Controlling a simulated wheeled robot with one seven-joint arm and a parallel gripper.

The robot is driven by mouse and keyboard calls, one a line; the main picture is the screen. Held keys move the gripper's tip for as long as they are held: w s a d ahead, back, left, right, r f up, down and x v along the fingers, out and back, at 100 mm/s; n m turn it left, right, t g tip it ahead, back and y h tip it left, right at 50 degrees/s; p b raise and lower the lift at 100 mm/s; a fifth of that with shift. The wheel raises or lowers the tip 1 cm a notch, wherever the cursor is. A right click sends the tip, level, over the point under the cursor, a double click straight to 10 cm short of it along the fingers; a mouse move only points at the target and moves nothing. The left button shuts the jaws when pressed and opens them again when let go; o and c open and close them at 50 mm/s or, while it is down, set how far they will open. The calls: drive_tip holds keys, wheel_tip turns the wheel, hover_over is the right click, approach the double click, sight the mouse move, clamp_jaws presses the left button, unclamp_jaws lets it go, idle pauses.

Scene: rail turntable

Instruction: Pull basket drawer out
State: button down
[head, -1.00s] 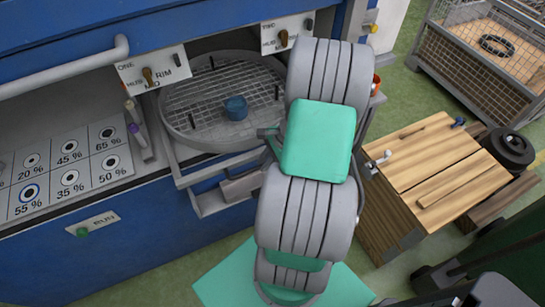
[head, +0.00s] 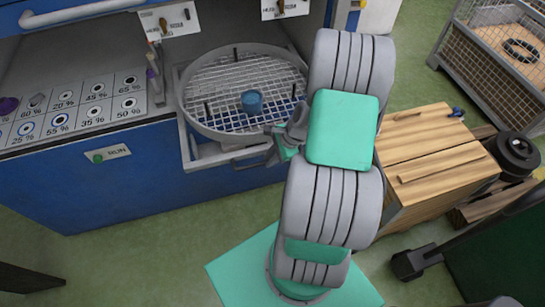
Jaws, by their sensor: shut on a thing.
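The basket drawer is a round grey wire-mesh basket (head: 222,66) on a pale frame (head: 186,146). It stands partly out of the blue cabinet, past its front edge. A small blue cylinder (head: 252,103) and several dark upright pins are on the mesh. My gripper (head: 272,150) is at the drawer's front right and shut on its dark front handle (head: 248,163). My grey and green arm hides the drawer's right side and part of the gripper, so the exact grip is unclear.
A control ledge (head: 75,115) with percentage-marked dials lies left of the drawer, above a RUN panel (head: 107,153). A wooden crate (head: 435,160) stands close right of my arm, with a wire cage (head: 480,70) behind.

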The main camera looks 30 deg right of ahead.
drive_tip(key=shift+s, duration=0.1)
drive_tip(key=c, duration=1.4)
unclamp_jaws()
drive_tip(key=shift+r, duration=0.1)
drive_tip(key=v, duration=0.7)
drive_tip(key=shift+r+b, duration=0.25)
drive_tip(key=shift+b, duration=0.15)
drive_tip(key=shift+s+d, duration=0.1)
